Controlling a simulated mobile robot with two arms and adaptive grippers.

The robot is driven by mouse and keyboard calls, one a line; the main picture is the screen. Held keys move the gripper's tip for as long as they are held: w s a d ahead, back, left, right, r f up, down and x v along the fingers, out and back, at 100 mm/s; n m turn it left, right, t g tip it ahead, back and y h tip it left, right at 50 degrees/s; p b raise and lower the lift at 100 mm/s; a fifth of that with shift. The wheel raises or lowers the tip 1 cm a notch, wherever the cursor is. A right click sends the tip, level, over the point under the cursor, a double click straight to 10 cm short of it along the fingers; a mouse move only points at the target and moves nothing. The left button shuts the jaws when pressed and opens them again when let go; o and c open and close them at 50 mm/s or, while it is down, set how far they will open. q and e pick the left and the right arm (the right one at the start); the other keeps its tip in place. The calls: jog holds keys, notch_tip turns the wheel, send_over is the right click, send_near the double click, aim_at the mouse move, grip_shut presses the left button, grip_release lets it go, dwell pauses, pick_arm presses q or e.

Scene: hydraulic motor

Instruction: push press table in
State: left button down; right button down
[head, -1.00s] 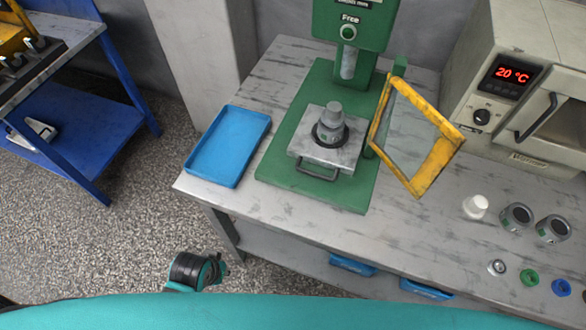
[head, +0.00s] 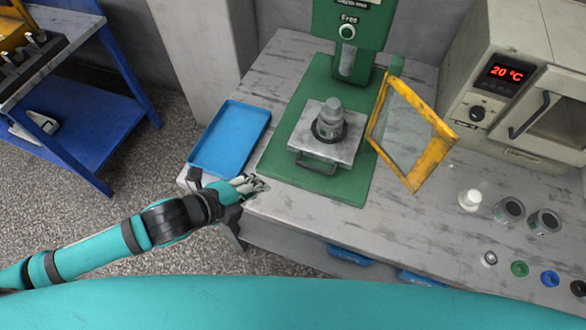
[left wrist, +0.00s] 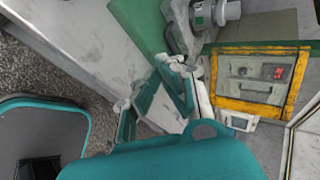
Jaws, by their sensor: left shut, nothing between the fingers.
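The press table (head: 343,150) is a grey metal plate with a dark handle (head: 316,163) at its front, standing on the green press base (head: 290,165). A grey stepped metal part (head: 330,122) stands upright on the plate, in front of the press column. The press head (head: 350,20) is green and marked "Free". My left gripper (head: 256,185) is shut and empty, above the workbench's front edge, left of and apart from the handle. In the left wrist view its fingers (left wrist: 180,85) show near the green base. My right gripper is not in view.
A yellow-framed guard (head: 412,130) stands open right of the plate. A blue tray (head: 212,170) lies left of the base. An oven (head: 520,80) reading 20 °C stands at the right. Small parts, including a white cap (head: 469,200), lie at the front right.

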aim_at(308, 136)
pick_arm(q)
jog(key=shift+m, duration=0.3)
jog(key=p+x, duration=0.1)
jog(key=x, duration=0.6)
jog(key=p+x, duration=0.1)
jog(key=x, duration=0.6)
jog(key=shift+w+d+r, duration=0.1)
jog(key=shift+d+r, duration=0.15)
jog(key=shift+r, duration=0.1)
jog(key=w+d+b, duration=0.1)
jog(key=w, duration=0.2)
jog(key=w+d+b, duration=0.1)
jog(key=w, duration=0.3)
jog(key=w+d+b, duration=0.1)
jog(key=w, duration=0.2)
jog(key=shift+w+d+f, duration=0.15)
jog(key=shift+w+f, duration=0.05)
jog(key=shift+w, duration=0.05)
jog(key=shift+w+d+r, duration=0.1)
jog(key=shift+w+r, duration=0.05)
jog(key=shift+w, duration=0.05)
jog(key=shift+r, duration=0.15)
